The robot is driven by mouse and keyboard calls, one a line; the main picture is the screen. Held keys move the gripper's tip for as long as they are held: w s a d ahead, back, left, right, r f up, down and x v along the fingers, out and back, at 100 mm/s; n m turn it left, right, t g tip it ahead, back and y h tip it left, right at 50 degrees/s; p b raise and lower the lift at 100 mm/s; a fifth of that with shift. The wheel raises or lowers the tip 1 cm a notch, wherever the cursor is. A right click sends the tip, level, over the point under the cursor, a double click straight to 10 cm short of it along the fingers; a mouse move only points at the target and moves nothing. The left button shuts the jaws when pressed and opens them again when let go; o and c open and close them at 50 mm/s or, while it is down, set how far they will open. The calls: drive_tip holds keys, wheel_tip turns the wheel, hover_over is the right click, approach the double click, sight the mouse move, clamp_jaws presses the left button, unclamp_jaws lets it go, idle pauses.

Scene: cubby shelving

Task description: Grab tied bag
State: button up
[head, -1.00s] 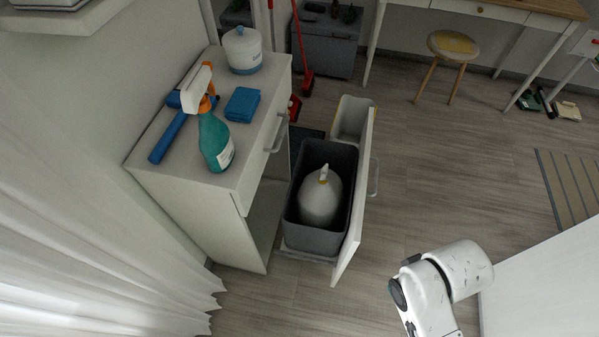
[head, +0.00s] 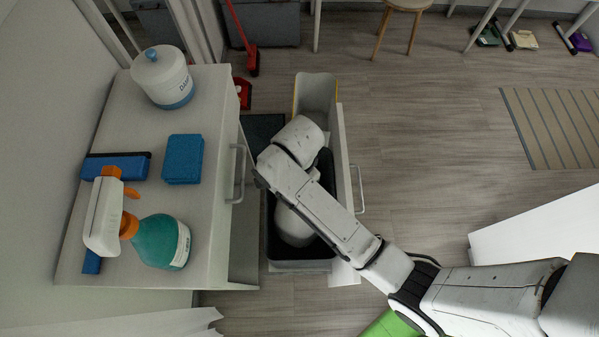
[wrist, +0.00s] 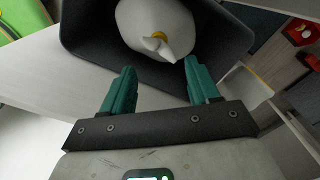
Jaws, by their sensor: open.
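The tied bag (head: 293,224) is white and rounded and sits in the dark grey bin (head: 301,266) of the pulled-out drawer. In the head view my arm covers much of it. The wrist view shows the bag (wrist: 151,22) with a yellow tie at its neck and a knotted tip above the tie. My gripper (wrist: 160,80) has green fingers spread apart with nothing between them. The fingertips are over the bin near the bag's knot; I cannot tell whether they touch the bag. In the head view the fingers are hidden behind my arm.
The drawer front (head: 347,190) stands close beside the bin. The cabinet top (head: 208,105) at left holds a spray bottle (head: 161,241), a blue sponge (head: 183,158) and a white canister (head: 162,77). A smaller bin (head: 315,92) is behind.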

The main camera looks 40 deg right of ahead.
drive_tip(key=shift+w+a+f+m, duration=0.1)
drive_tip(key=shift+f+m, duration=0.4)
drive_tip(key=shift+f, duration=0.05)
wheel_tip(320, 180, down, 5)
drive_tip(key=shift+r+b, duration=0.1)
drive_tip(key=shift+b, duration=0.4)
drive_tip(key=shift+d+f+b, duration=0.2)
drive_tip(key=shift+f+b, duration=0.05)
drive_tip(key=shift+f, duration=1.1)
drive_tip(key=shift+d+f+b, duration=0.2)
drive_tip(key=shift+f, duration=1.1)
clamp_jaws()
